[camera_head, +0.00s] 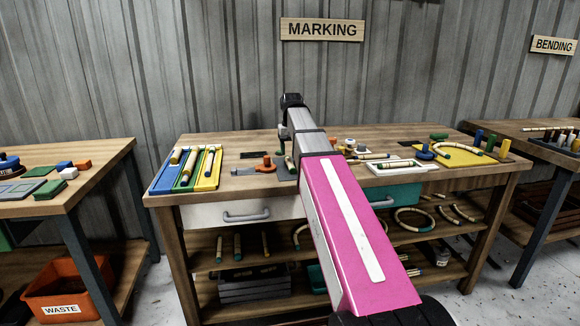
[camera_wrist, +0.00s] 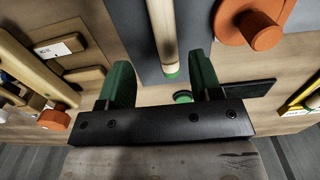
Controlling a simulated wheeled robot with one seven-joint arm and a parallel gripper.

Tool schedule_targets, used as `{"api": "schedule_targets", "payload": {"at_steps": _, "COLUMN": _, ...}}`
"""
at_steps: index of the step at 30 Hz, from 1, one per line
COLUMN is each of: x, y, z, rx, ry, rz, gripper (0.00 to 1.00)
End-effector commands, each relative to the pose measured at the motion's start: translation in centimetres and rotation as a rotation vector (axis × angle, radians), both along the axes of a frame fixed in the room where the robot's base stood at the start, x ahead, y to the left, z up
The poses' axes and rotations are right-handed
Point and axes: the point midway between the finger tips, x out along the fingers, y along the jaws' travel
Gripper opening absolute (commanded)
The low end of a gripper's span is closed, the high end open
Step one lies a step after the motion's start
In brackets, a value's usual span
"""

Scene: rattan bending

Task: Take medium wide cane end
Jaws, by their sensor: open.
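A pale cane with a green end (camera_wrist: 165,40) lies on a grey plate (camera_wrist: 206,25) in the wrist view. Its green tip points toward my gripper (camera_wrist: 160,80). My gripper is open, its green-padded fingers on either side of the cane's end, and nothing is clearly held. In the head view my gripper (camera_head: 285,142) hangs over the middle of the marking table, mostly hidden by my arm. More canes lie in a tray with blue, green and yellow lanes (camera_head: 160,182) at the table's left. I cannot tell by size which cane is the medium wide one.
A white tray (camera_head: 375,171) and a yellow board (camera_head: 452,157) occupy the right of the marking table (camera_head: 235,142).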

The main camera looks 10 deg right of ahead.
Motion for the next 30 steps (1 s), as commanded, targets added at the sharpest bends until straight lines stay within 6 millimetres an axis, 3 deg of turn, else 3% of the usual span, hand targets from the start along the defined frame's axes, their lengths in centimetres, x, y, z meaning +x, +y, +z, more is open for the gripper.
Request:
{"api": "schedule_targets", "payload": {"at_steps": 13, "x": 0.5, "y": 0.7, "z": -4.7, "rx": -0.001, "ry": 0.002, "rz": 0.000, "gripper": 0.58}}
{"api": "schedule_targets", "payload": {"at_steps": 21, "x": 0.6, "y": 0.7, "z": -5.0, "rx": -0.001, "ry": 0.001, "rz": 0.001, "gripper": 0.58}}
{"api": "schedule_targets", "payload": {"at_steps": 23, "x": 0.6, "y": 0.7, "z": -5.0, "rx": -0.001, "ry": 0.001, "rz": 0.001, "gripper": 0.42}}
{"api": "schedule_targets", "payload": {"at_steps": 26, "x": 0.6, "y": 0.7, "z": -5.0, "rx": -0.001, "ry": 0.001, "rz": 0.001, "gripper": 0.10}}
{"api": "schedule_targets", "payload": {"at_steps": 27, "x": 0.6, "y": 0.7, "z": -5.0, "rx": -0.001, "ry": 0.001, "rz": 0.001, "gripper": 0.05}}
{"api": "schedule_targets", "payload": {"at_steps": 30, "x": 0.6, "y": 0.7, "z": -5.0, "rx": -0.001, "ry": 0.001, "rz": 0.001, "gripper": 0.05}}
